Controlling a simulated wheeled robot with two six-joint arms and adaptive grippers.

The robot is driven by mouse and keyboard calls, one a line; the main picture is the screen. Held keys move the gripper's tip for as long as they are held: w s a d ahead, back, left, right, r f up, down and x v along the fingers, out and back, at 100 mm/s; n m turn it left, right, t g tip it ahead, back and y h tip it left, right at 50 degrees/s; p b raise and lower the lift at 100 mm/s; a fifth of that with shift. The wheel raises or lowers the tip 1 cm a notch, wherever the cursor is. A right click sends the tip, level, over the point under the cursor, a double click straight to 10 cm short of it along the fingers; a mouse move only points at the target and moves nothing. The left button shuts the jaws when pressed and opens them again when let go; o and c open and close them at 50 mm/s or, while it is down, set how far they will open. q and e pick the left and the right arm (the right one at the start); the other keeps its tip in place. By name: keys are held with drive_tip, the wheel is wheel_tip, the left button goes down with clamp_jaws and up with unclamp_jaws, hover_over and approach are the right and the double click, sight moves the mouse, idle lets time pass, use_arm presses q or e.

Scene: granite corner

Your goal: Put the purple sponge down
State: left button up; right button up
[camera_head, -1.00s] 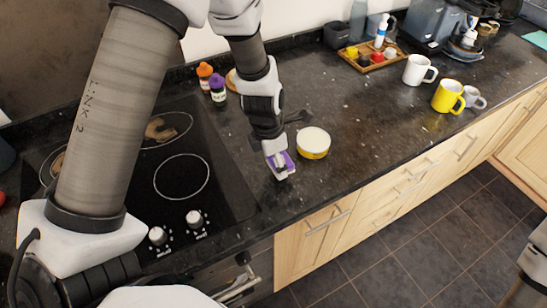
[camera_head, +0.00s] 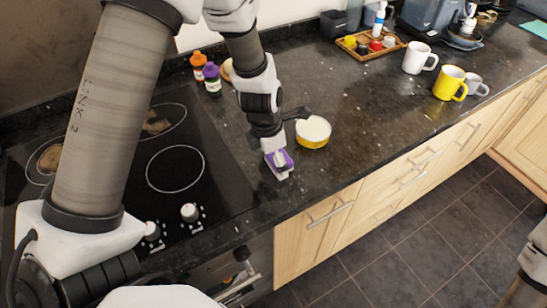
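The purple sponge (camera_head: 287,158) is at the tip of my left gripper (camera_head: 279,163), low over the dark granite counter, just right of the hob. The gripper points down and looks shut on the sponge; its pale fingers cover part of it. I cannot tell whether the sponge touches the counter. My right gripper is not in view.
The black hob (camera_head: 175,170) lies to the left, with orange-capped (camera_head: 198,64) and purple-capped (camera_head: 212,78) bottles behind it. White (camera_head: 417,58) and yellow (camera_head: 449,83) mugs and a wooden tray (camera_head: 372,48) stand at the back right. Counter (camera_head: 375,115) right of the tin is clear.

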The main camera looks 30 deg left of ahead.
use_arm(q)
wheel_tip(320, 180, up, 12)
drive_tip(key=s+a, duration=0.1)
drive_tip(key=shift+p, duration=0.45)
drive_tip(key=shift+s+r, duration=0.1)
